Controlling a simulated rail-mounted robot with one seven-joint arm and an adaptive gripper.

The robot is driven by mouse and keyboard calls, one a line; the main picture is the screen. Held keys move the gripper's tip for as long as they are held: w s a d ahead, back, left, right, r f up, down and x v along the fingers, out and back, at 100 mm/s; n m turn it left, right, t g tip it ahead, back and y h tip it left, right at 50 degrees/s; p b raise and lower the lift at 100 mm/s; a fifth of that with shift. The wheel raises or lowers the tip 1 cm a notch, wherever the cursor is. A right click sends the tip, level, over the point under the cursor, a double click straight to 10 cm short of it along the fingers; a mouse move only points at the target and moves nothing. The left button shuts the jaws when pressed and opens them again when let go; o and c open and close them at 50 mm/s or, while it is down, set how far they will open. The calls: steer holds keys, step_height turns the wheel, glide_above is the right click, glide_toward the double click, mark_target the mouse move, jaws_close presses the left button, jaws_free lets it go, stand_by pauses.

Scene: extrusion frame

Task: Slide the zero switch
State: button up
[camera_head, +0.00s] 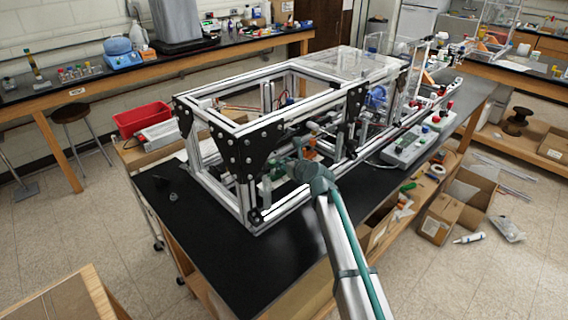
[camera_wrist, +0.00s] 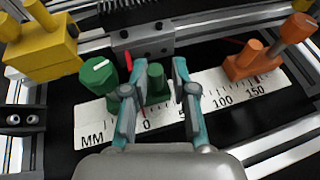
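In the wrist view, a white scale plate (camera_wrist: 215,88) marked MM, 0, 100 and 150 lies across the middle. A green block with a round white-marked knob (camera_wrist: 98,70) stands at its left end. A short green post (camera_wrist: 156,78) rises right of the knob, near the 0 mark. I cannot tell for sure which green part is the zero switch. My gripper (camera_wrist: 160,68) is open, with one teal finger on each side of the post. Contact with it cannot be made out. In the head view my wrist largely hides the gripper inside the frame.
An orange clamp-like piece (camera_wrist: 247,62) stands on the scale's right end. A yellow block (camera_wrist: 42,50) is at the left. A grey carriage (camera_wrist: 142,40) with a red pointer (camera_wrist: 128,64) lies behind. Aluminium frame bars (camera_head: 290,205) surround the work area.

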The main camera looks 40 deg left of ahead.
steer(key=v, duration=1)
steer(key=shift+d, duration=0.3)
